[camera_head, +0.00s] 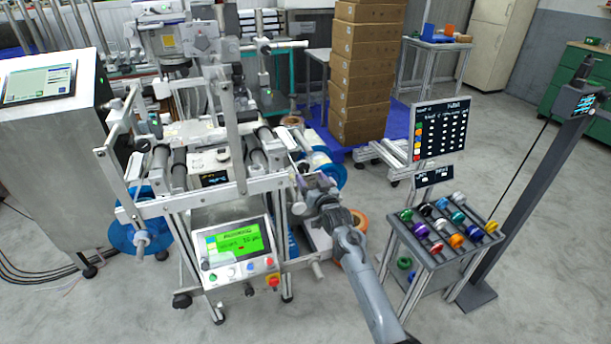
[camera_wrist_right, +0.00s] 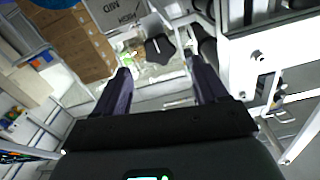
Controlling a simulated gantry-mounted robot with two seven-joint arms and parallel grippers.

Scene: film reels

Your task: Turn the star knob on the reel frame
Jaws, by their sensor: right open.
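The reel frame (camera_head: 262,187) is a pale metal machine with rollers, at the left centre of the head view. The dark star knob (camera_wrist_right: 159,48) shows in the wrist view, beyond and roughly between my fingertips. I cannot make it out in the head view, where my gripper is in front of that side. My right gripper (camera_head: 316,183) is at the frame's right side. In the wrist view its two dark purple fingers (camera_wrist_right: 158,66) stand wide apart, with nothing held between them. The knob looks apart from both fingers. My left gripper is not in view.
A control panel (camera_head: 236,252) with a green screen is on the frame's front. A blue reel (camera_head: 128,237) is low at left, and an orange ring (camera_head: 357,222) is beside my arm. A rack of coloured spools (camera_head: 437,263) stands right, stacked cartons (camera_head: 365,75) behind.

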